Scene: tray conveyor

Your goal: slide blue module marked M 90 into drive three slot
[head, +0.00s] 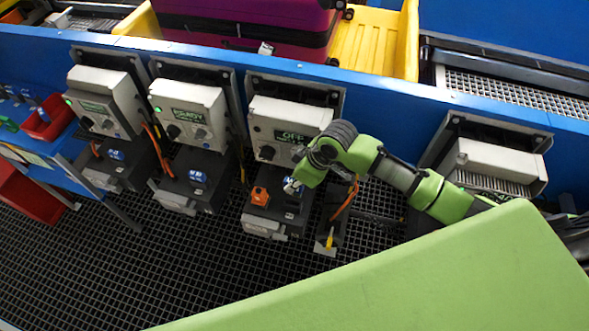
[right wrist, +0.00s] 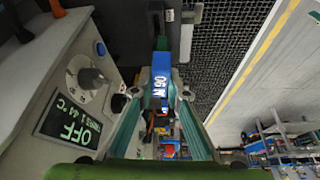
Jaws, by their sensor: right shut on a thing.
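The blue module marked M 90 (right wrist: 160,78) is between the fingers of my right gripper (right wrist: 158,100), which is shut on it. In the head view my right gripper (head: 293,186) is low in front of the third drive (head: 291,115), whose display reads OFF. My left gripper is not in view.
Two drives with green lamps (head: 104,105) (head: 188,112) stand to the left, with blue modules (head: 117,155) (head: 198,177) in their bases. An orange cable (head: 345,203) hangs right of the third base. A red bin (head: 48,118) sits at far left. Grating floor (head: 150,260) is clear in front.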

